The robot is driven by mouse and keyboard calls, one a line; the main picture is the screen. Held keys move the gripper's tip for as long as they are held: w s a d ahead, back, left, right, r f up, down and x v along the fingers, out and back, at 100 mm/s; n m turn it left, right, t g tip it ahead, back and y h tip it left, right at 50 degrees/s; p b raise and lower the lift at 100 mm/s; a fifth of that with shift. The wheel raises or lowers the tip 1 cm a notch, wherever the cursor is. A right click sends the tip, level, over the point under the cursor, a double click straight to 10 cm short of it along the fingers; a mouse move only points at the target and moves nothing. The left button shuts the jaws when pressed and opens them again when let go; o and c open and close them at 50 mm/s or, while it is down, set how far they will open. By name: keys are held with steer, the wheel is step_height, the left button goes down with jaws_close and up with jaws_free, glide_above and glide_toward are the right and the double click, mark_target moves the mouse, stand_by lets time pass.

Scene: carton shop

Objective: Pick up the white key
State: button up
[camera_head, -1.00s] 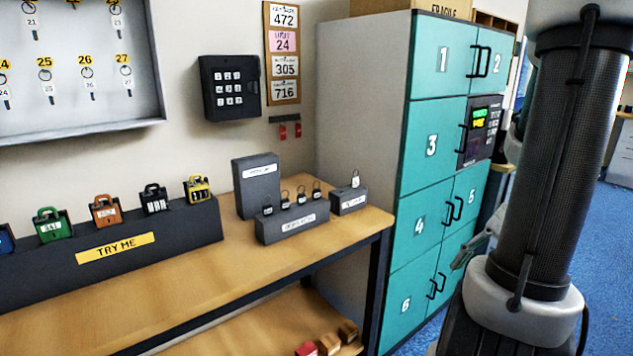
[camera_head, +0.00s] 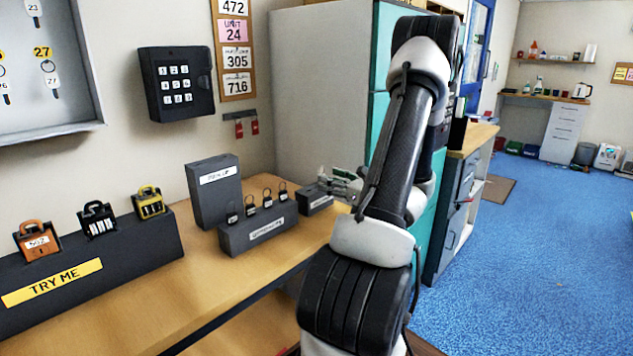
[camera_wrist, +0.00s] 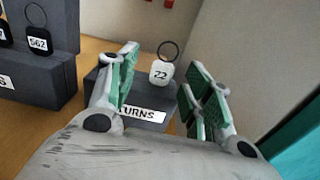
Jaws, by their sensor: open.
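The white key (camera_wrist: 160,73) carries the number 22 and has a dark ring above it. In the wrist view it stands upright at the dark returns block (camera_wrist: 150,114), whose label reads "URNS" in part. My gripper (camera_wrist: 166,80) is open, with one green-padded finger to the left of the key and the other to the right. I cannot tell how deep the key lies between the fingers. In the head view my gripper (camera_head: 343,181) is at the returns block (camera_head: 313,199) on the bench, and the key is hidden there.
A dark block with several black keys (camera_head: 258,228) stands left of the returns block. A taller dark box (camera_head: 214,190) is behind it. The teal locker (camera_head: 380,98) stands close on the right. Padlocks sit on the "TRY ME" stand (camera_head: 120,262) at the left.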

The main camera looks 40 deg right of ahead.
steer(key=w, duration=0.5)
steer(key=shift+f, duration=0.1)
steer(key=c, duration=0.9)
